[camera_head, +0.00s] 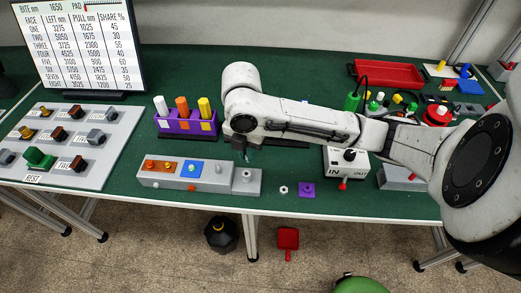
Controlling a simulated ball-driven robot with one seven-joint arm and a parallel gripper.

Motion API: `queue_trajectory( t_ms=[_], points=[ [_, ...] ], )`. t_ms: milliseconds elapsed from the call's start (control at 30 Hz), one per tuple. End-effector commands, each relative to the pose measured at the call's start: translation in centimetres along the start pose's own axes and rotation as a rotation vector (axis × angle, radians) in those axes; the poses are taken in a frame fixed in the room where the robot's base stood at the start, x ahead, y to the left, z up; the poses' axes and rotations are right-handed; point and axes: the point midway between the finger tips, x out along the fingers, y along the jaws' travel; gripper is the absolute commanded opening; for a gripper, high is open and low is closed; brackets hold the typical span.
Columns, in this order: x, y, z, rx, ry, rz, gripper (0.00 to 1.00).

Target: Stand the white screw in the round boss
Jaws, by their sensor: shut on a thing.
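My gripper (244,153) points down above the right end of a long grey block (211,187). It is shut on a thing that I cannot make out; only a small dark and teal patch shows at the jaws. I cannot pick out the white screw for sure. A grey raised part with a round top (247,175) stands at the block's right end, just below my gripper. It looks like the round boss. The gripper and this part appear apart, but the gap is hard to judge.
A purple rack (187,125) with white, orange and yellow cylinders stands behind the block. An IN/OUT box (345,163) is further right, a button panel (70,145) left. A red tray (388,75) is behind.

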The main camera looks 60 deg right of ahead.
Motion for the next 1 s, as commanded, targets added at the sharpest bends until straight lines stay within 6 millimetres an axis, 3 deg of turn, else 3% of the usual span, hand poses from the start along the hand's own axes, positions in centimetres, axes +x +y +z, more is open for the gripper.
queue_trajectory(
  t_ms=[567,1000],
  points=[
    [0.2,0.3,-0.2,-0.004,0.003,-0.009,0.00],
    [2.2,0.3,-0.2,-0.004,0.003,-0.008,0.00]
  ],
)
